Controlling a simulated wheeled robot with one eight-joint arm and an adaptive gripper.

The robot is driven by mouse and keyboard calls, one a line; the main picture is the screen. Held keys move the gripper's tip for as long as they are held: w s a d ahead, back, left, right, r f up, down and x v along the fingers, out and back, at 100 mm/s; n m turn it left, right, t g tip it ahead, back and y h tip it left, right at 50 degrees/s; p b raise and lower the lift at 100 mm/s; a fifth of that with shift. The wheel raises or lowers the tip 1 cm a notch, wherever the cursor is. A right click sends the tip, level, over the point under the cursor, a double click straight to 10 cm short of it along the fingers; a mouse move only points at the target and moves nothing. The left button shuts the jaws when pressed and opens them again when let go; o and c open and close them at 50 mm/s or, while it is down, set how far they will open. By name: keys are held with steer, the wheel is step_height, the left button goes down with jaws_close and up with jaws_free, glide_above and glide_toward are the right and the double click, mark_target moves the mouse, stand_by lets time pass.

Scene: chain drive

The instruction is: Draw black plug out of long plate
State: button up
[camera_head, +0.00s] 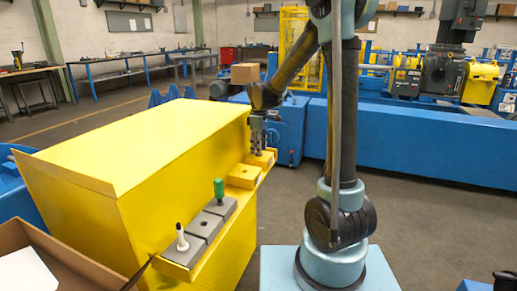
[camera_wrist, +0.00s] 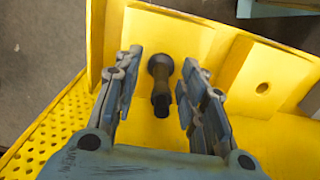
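The black plug (camera_wrist: 160,84) shows in the wrist view, dark and wider at one end. It stands at a yellow plate (camera_wrist: 140,30), which I take to be the long plate; how deep it sits in it I cannot tell. My gripper (camera_wrist: 160,66) is open, with one finger on each side of the plug and a visible gap to both. In the head view my gripper (camera_head: 259,151) is low over the far end of the yellow ledge, and the plug cannot be made out there.
A yellow block with an empty hole (camera_head: 244,175) sits beside it. Nearer are grey blocks, one with a green plug (camera_head: 219,190) and one with a white plug (camera_head: 182,238). The large yellow cabinet (camera_head: 140,140) borders the ledge (camera_head: 225,233). A cardboard box (camera_head: 75,262) is at front left.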

jaws_close()
steer(key=shift+r, duration=4.5)
